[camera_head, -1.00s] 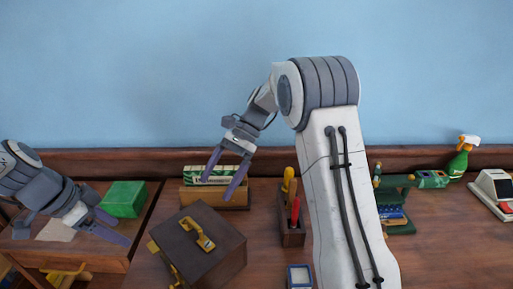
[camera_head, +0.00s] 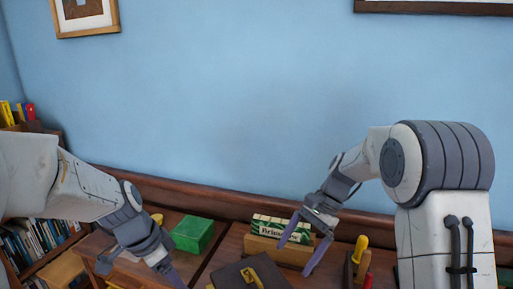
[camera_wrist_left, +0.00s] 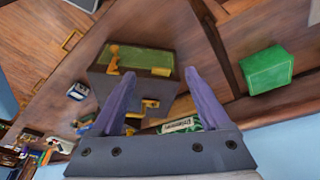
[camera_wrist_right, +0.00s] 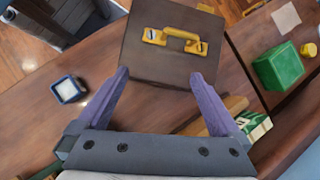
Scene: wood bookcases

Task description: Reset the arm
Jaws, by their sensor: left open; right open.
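My right gripper (camera_head: 303,243) is open in the head view, its purple fingers in front of a green and white box in a wooden holder (camera_head: 278,249). In the right wrist view my right gripper (camera_wrist_right: 163,88) has nothing between its spread fingers, and a dark brown case (camera_wrist_right: 167,45) with a yellow handle lies beyond them. My left gripper (camera_wrist_left: 165,82) is open and empty in the left wrist view, with the case (camera_wrist_left: 132,83) beyond its fingers. In the head view the left fingers are partly cut off at the bottom edge.
A green box (camera_head: 192,234) stands on the desk left of the case (camera_head: 246,276). Tools with yellow and red handles (camera_head: 360,250) stand right of the holder. A bookshelf (camera_head: 40,240) is at the far left. The blue wall (camera_head: 240,110) behind is bare below the frames.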

